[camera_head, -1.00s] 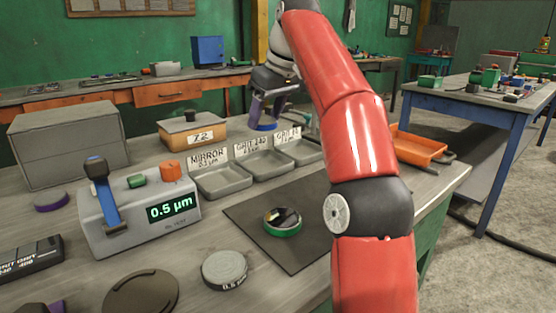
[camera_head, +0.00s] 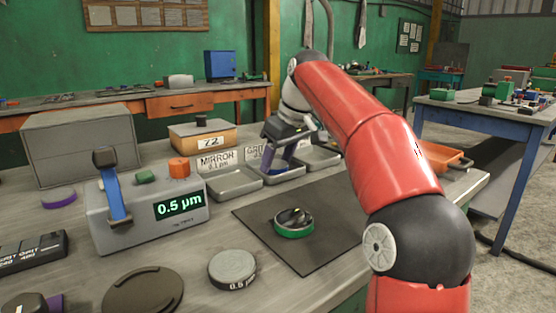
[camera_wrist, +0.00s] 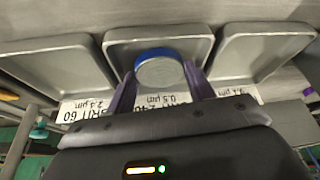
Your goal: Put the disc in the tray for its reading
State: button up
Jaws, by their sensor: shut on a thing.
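A blue-rimmed disc with a grey face (camera_wrist: 160,73) is between the fingers of my gripper (camera_wrist: 159,78) in the wrist view. My gripper is shut on it, over the middle tray (camera_wrist: 117,43), whose label reads 0.5 µm. I cannot tell whether the disc touches the tray floor. In the head view my gripper (camera_head: 279,157) is low over the middle tray (camera_head: 284,175) and hides most of the disc. The MIRROR tray (camera_head: 236,190) is left of it and looks empty; the third tray (camera_head: 320,160) is right. The gauge (camera_head: 150,225) shows 0.5 µm.
A green-rimmed round piece (camera_head: 294,230) lies on a dark mat (camera_head: 325,250) in front of the trays. A grey disc marked 0.5 µm (camera_head: 232,266) is at the front. A box labelled 72 (camera_head: 205,141) stands behind the trays. An orange tray (camera_head: 447,157) is at right.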

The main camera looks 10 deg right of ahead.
jog(key=shift+f, duration=0.15)
jog(key=o, duration=1.1)
jog(key=shift+c, duration=0.2)
jog(key=shift+r, duration=0.3)
jog(key=p+v, duration=0.3)
jog(key=v, duration=0.8)
jog(key=shift+r+p, duration=0.35)
jog(key=shift+r, duration=0.05)
